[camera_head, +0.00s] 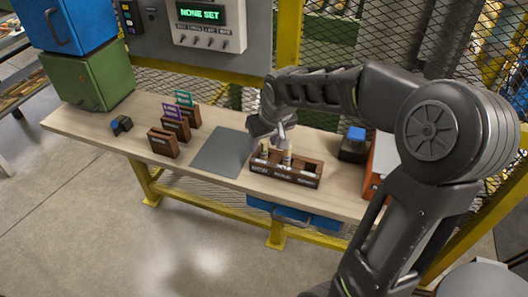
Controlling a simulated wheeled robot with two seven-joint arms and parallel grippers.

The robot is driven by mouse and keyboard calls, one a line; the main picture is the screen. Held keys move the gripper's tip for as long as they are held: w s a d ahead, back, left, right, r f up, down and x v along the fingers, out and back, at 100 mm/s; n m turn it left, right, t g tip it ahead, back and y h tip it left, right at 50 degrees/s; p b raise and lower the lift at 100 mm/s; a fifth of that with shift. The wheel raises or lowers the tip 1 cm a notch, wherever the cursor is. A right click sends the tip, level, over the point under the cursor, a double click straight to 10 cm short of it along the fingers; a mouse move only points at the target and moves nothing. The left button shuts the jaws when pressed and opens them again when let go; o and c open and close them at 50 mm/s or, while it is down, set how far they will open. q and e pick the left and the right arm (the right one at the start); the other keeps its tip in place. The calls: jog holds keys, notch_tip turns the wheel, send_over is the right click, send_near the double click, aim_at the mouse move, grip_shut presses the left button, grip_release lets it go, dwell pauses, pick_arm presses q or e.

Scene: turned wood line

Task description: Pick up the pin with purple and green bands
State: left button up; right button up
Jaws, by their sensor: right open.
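A dark wooden tray (285,179) with compartments stands near the front edge of the bench. Short pale pins stand upright in it, one at the left (264,152) and one near the middle (287,158). Their bands are too small to tell, so I cannot say which pin has purple and green. My right gripper (283,141) points down just above the tray, close over the middle pin. It is open, and I cannot tell whether it touches the pin. My left gripper is not in view.
A grey mat (221,152) lies left of the tray. Wooden holders, one with a purple frame (173,111) and one with a green frame (184,98), stand further left. A dark box with a blue top (356,133) and an orange box (377,165) stand right. Mesh fencing closes the back.

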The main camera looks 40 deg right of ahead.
jog(key=shift+c, duration=0.5)
grip_shut()
jog(key=shift+r, duration=0.1)
notch_tip(320, 180, up, 10)
jog(key=shift+f+b, duration=0.1)
jog(key=shift+b, duration=0.4)
dwell(0.9)
